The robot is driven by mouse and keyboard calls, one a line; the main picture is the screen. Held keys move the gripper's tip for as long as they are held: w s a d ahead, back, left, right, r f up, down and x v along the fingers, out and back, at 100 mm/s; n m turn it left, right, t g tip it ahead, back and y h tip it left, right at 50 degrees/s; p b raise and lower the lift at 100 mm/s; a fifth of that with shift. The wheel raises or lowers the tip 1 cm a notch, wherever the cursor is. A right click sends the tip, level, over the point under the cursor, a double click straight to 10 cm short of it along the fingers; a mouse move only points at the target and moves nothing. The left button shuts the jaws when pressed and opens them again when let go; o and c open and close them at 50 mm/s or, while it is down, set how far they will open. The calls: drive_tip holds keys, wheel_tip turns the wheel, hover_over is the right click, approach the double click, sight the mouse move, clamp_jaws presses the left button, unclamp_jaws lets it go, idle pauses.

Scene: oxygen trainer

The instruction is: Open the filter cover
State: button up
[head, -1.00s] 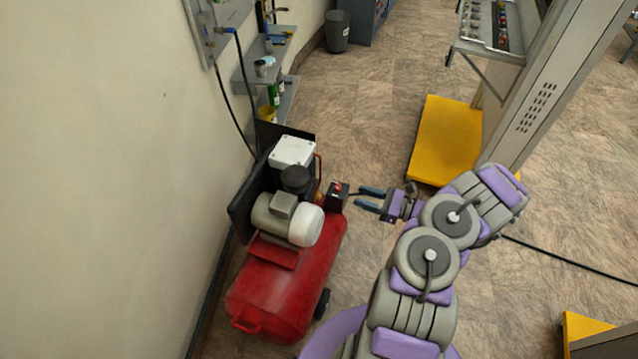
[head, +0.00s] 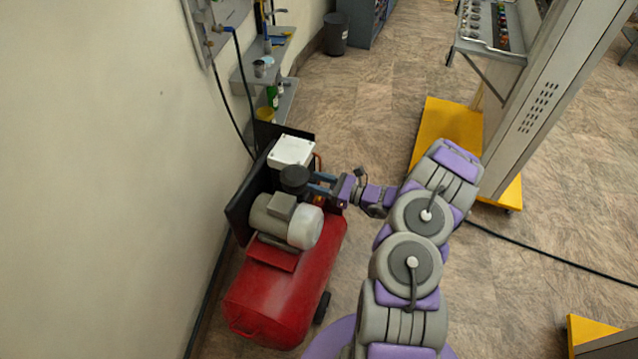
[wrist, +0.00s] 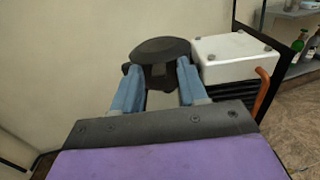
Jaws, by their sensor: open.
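The filter cover looks to be the dark round cap (head: 295,176) on top of the red compressor (head: 285,290), between the white box and the motor. In the wrist view the dark round cap (wrist: 160,49) lies straight ahead. My gripper (head: 313,184) is at the right side of the cap. In the wrist view my gripper (wrist: 158,80) has its two blue fingers apart, with their tips just at or below the cap's near edge, one on each side. I cannot tell whether they touch it.
A white box (wrist: 232,56) stands right beside the cap, and an orange-red pipe (wrist: 262,95) is near it. The grey motor (head: 285,222) sits in front of the cap. A wall is at the left. Open floor (head: 375,110) lies to the right.

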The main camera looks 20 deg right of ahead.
drive_tip(key=shift+c, duration=0.4)
clamp_jaws()
